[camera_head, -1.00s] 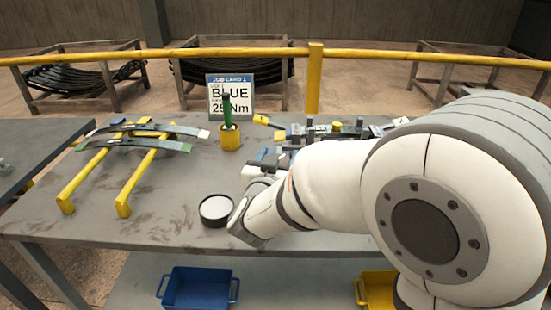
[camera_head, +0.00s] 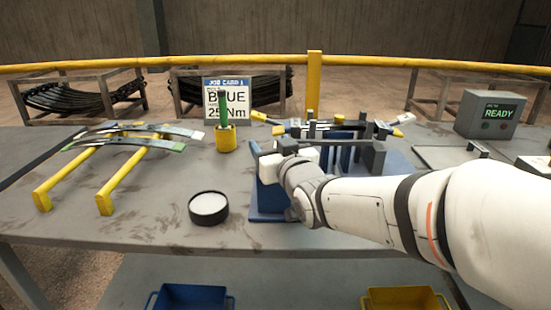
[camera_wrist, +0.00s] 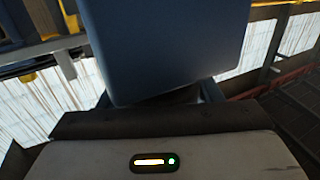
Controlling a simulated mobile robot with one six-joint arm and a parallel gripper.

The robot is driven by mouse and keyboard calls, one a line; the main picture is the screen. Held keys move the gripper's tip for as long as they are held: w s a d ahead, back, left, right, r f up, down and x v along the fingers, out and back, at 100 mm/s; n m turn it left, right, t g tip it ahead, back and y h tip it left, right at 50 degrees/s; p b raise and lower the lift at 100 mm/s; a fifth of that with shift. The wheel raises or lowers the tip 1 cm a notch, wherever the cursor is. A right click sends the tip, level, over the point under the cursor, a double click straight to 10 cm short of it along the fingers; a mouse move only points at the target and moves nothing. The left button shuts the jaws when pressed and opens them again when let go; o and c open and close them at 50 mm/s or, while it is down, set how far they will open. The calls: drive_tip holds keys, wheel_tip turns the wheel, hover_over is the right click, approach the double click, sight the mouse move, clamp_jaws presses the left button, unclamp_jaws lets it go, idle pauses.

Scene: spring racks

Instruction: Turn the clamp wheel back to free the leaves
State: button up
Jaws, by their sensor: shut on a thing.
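My gripper (camera_head: 268,158) is at the left end of the blue clamp stand (camera_head: 265,204), pressed close to it. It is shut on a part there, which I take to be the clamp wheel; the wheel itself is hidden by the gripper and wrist. In the wrist view a large blue-grey block (camera_wrist: 165,45) fills the upper middle, right in front of the jaws. The leaves (camera_head: 350,127) lie across the top of the stand, with yellow pieces at their ends, behind grey clamp parts (camera_head: 372,155). My arm hides the lower right of the stand.
A round black-rimmed dish (camera_head: 208,207) stands just left of the stand. A yellow cup (camera_head: 225,138) and a BLUE 25 Nm job card (camera_head: 227,101) stand behind. A READY box (camera_head: 490,113) is at right. The front-left table is clear.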

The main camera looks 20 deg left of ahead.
drive_tip(key=shift+a+r+n+g+y+p, duration=0.15)
drive_tip(key=shift+n+g+y+p, duration=0.25)
drive_tip(key=shift+n+g+y, duration=0.7)
drive_tip(key=shift+s+g+y+p, duration=0.1)
drive_tip(key=shift+g+y+p, duration=0.3)
drive_tip(key=shift+y, duration=0.1)
drive_tip(key=shift+s+a+n+g+y+p, duration=0.1)
drive_tip(key=shift+n+g+y+p, duration=0.3)
drive_tip(key=shift+n+g, duration=0.15)
drive_tip(key=o, duration=1)
drive_tip(key=shift+c, duration=0.2)
drive_tip(key=p+v, duration=0.1)
drive_tip(key=v, duration=0.5)
drive_tip(key=shift+s+d, duration=0.15)
drive_tip(key=shift+d, duration=0.1)
drive_tip(key=shift+s+d, duration=0.4)
drive_tip(key=shift+d, duration=0.05)
